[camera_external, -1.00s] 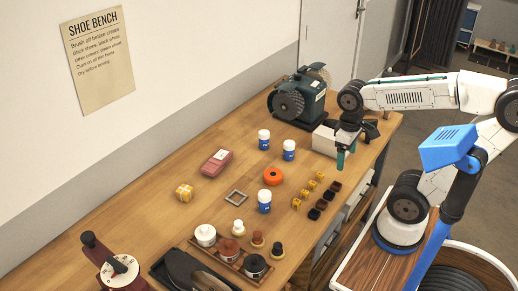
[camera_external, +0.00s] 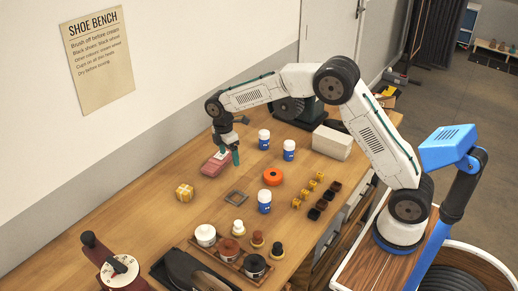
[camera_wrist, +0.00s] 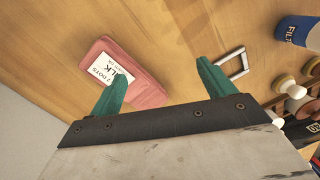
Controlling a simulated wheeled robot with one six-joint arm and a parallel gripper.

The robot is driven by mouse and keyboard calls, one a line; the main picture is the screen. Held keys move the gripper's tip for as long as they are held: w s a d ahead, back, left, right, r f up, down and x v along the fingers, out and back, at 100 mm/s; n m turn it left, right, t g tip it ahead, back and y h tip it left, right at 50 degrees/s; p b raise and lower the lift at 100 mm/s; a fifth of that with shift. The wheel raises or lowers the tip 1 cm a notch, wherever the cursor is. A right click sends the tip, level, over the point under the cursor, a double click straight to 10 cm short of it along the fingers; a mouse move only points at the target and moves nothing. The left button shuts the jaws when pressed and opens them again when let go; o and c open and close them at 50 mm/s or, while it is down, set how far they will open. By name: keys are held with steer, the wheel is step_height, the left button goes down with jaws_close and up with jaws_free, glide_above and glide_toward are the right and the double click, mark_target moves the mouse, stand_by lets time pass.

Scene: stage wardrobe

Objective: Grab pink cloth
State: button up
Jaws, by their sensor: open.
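The pink cloth (camera_external: 213,165) is a folded pink pad with a white printed label, lying flat on the wooden bench. It also shows in the wrist view (camera_wrist: 147,93), partly behind one green fingertip. My gripper (camera_external: 232,153) is above the bench at the cloth's right end. In the wrist view my gripper (camera_wrist: 163,78) has its two green fingers wide apart with nothing between them but bare wood and the cloth's end. I cannot tell the exact height of the fingertips above the cloth.
A small square frame (camera_external: 236,198) lies near the cloth. A grinder (camera_external: 297,108) is behind. The wood left of the cloth is clear.

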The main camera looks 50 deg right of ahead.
mark_target(217, 159)
steer(key=w, duration=0.1)
steer(key=w+n, duration=0.2)
steer(key=shift+w+a+f+t, duration=0.2)
steer(key=shift+a+t, duration=0.1)
steer(key=shift+a, duration=0.05)
steer(key=w+r+n, duration=0.2)
steer(key=shift+w+a+r+t, duration=0.2)
steer(key=shift+r+t, duration=0.1)
steer(key=shift+t, duration=0.1)
steer(key=shift+n, duration=0.6)
steer(key=shift+f, duration=0.55)
steer(key=f, duration=0.6)
steer(key=shift+d+f, duration=0.35)
steer(key=shift+f, duration=0.05)
steer(key=c, duration=1.1)
